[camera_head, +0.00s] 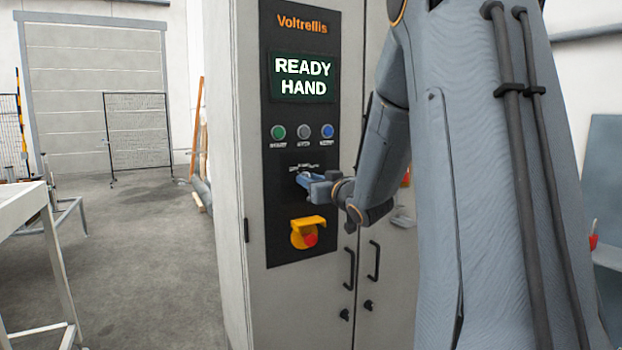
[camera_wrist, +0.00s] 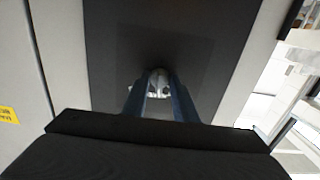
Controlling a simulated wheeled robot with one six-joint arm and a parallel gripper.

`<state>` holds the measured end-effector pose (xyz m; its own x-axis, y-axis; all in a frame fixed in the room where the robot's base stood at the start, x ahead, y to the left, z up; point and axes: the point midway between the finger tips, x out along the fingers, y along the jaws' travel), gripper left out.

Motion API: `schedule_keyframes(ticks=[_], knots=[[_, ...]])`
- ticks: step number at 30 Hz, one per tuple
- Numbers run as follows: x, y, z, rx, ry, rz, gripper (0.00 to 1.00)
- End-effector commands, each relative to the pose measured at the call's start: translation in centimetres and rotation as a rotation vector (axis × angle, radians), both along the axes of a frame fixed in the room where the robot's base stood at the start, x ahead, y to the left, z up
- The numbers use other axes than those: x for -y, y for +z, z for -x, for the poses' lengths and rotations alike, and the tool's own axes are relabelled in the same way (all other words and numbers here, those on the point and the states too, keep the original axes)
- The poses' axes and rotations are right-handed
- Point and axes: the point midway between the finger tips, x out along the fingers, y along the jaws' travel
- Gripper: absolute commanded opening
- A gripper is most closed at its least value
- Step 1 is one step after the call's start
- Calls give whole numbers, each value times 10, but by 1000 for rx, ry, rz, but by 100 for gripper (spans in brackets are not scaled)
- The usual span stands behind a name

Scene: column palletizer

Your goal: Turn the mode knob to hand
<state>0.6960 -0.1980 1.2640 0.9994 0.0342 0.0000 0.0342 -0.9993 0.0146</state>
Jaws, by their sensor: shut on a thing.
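The control panel (camera_head: 283,225) is a dark strip on the front of a tall grey cabinet. Its display (camera_head: 303,78) reads "READY HAND". My gripper (camera_head: 303,179) is at the panel, below the row of buttons, where the mode knob is. In the wrist view my gripper's two blue fingers (camera_wrist: 158,100) are close together, shut on the mode knob (camera_wrist: 158,76), of which only a pale top part shows between the fingertips. In the head view the fingers hide the knob, so its pointer direction cannot be read.
Green, grey and blue buttons (camera_head: 303,132) sit just above my gripper. A red emergency stop with a yellow guard (camera_head: 307,232) is just below it. Door handles (camera_head: 373,260) stick out lower right. A white table (camera_head: 22,205) stands at left; the floor between is open.

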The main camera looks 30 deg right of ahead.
Motion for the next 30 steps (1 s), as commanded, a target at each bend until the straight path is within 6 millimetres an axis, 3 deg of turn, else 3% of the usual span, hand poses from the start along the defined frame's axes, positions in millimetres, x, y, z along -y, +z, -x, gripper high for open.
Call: schedule_keyframes(ticks=[14, 15, 18, 30], knots=[[0, -1, 0, -1, 1, -15, 3], [0, -1, 0, -2, 1, -15, 29], [0, -1, 0, -2, 0, -15, 44], [1, -1, 9, 0, -2, -15, 44]])
